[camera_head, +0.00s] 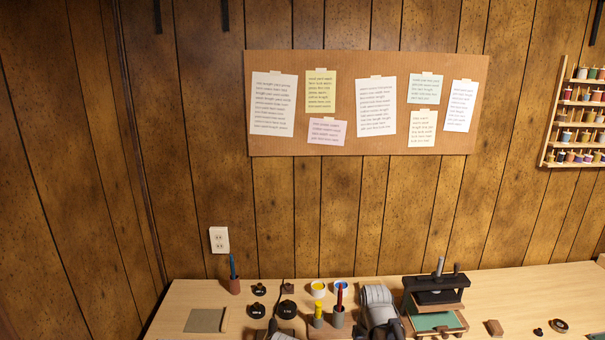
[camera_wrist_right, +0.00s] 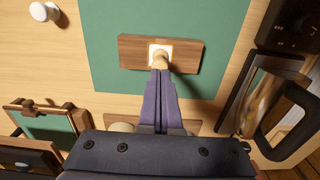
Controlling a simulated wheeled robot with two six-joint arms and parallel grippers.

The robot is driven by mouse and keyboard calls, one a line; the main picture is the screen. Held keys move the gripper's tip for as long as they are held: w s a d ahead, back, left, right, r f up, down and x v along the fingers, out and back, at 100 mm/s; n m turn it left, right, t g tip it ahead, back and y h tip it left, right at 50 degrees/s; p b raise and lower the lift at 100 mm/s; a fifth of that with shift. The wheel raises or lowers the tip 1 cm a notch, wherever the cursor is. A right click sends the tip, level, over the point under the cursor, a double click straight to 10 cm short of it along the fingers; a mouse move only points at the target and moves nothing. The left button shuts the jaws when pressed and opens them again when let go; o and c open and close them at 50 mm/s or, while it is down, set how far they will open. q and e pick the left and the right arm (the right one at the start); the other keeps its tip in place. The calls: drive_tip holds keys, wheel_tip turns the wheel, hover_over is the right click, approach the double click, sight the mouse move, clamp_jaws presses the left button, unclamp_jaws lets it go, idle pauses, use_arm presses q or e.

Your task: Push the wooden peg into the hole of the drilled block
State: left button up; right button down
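In the right wrist view a brown wooden drilled block (camera_wrist_right: 132,52) lies on a green mat (camera_wrist_right: 215,18). A pale square surrounds the middle of its top. The light wooden peg (camera_wrist_right: 160,60) shows there as a rounded end; how deep it sits in the hole cannot be told. My right gripper (camera_wrist_right: 160,72) has its purple fingers together, with the tips at or just short of the peg's near side. No gap shows between the fingers. In the head view a dark shape at the bottom edge may be my left gripper (camera_head: 272,328); its fingers are not clear.
The head view shows several black weights (camera_head: 285,308), a cup with a blue tool (camera_head: 234,285) and a black press (camera_head: 437,292) on the table. A white knob (camera_wrist_right: 44,11) and a dark-handled object (camera_wrist_right: 285,115) flank the mat in the wrist view.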

drive_tip(key=shift+r+p, duration=2)
drive_tip(key=shift+r, duration=0.35)
use_arm(q)
wheel_tip(320, 180, up, 5)
drive_tip(key=shift+f, duration=0.2)
use_arm(e)
drive_tip(key=shift+f, duration=0.1)
